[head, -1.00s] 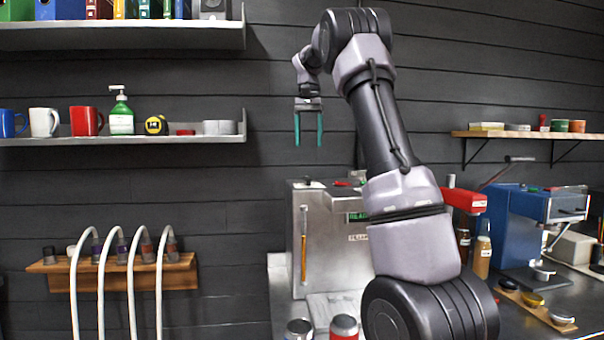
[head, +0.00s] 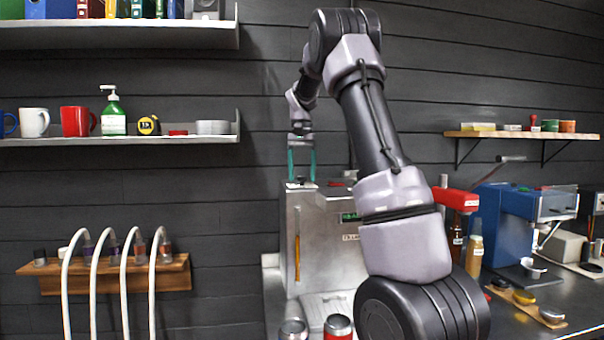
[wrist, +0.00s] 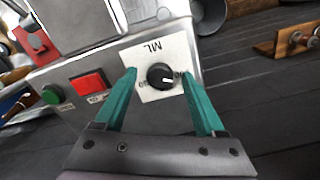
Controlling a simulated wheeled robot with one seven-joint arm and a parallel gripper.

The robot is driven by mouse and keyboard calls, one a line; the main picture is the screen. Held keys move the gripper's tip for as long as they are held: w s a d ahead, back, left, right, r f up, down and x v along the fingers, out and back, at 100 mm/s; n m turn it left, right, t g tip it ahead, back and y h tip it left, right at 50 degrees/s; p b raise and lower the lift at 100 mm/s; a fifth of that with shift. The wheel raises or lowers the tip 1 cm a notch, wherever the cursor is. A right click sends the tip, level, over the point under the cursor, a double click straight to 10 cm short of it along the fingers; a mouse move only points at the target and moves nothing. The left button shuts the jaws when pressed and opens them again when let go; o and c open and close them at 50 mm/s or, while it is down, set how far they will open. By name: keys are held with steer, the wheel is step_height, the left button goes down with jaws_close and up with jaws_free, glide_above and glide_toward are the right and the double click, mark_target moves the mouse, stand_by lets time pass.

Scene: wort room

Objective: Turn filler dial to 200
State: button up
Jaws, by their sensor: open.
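The filler (head: 333,240) is a grey metal box with a sight tube on its front, standing on the counter in the head view. Some numbers on the plate are partly covered by my fingers, so I cannot read the setting. My gripper (wrist: 163,88) is open, its two teal fingers on either side of the dial; I cannot tell whether they touch it. In the head view my gripper (head: 301,165) points down at the filler's top.
A red button (wrist: 90,82) and a green button (wrist: 51,94) sit beside the dial plate. A red part (wrist: 34,42) stands farther left. In the head view, cans (head: 338,327) stand before the filler and a blue machine (head: 506,220) is to the right.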

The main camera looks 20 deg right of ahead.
jaws_close()
steer(key=shift+m, duration=0.3)
steer(key=m, duration=0.5)
steer(key=shift+m, duration=0.3)
steer(key=m, duration=0.5)
steer(key=shift+m, duration=0.4)
